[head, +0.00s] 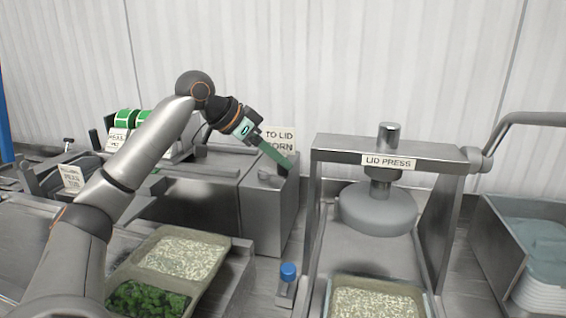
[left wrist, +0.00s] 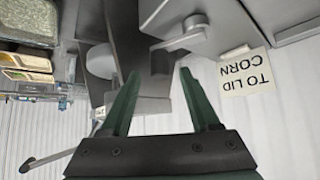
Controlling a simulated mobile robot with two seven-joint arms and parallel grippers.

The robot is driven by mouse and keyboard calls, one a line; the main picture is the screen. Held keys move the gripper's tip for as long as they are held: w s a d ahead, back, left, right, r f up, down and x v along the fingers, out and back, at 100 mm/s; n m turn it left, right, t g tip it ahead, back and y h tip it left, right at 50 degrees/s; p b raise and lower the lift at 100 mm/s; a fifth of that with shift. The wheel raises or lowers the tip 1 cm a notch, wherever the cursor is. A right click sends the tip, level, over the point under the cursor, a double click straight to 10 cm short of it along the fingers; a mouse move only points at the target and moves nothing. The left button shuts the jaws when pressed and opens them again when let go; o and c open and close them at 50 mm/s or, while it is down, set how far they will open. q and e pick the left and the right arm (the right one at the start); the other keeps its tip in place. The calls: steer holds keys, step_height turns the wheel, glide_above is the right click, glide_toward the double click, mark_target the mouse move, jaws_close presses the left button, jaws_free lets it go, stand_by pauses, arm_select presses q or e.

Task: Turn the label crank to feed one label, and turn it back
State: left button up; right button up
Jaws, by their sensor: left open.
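A small grey crank (head: 269,178) sits on the top of a grey metal box, just below the white "TO LID CORN" sign (head: 281,139). In the left wrist view the crank (left wrist: 184,36) shows upside down as a short flat arm with a round hub, beyond the fingertips. My left gripper (head: 289,165) reaches in from the left and its green fingers point down and right near the crank. In the left wrist view the gripper (left wrist: 158,75) is open, with nothing between its fingers and the crank apart from them. My right gripper is not in view.
The lid press (head: 388,163) stands to the right, with a tray of rice (head: 374,283) under it. A two-part tray (head: 218,240) with rice and greens is at front left. A blue-capped item (head: 288,272) stands between them. Green label rolls (head: 127,117) are behind my arm.

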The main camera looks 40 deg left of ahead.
arm_select(q)
steer(key=shift+x, duration=1.4)
steer(key=shift+c, duration=0.3)
jaws_close()
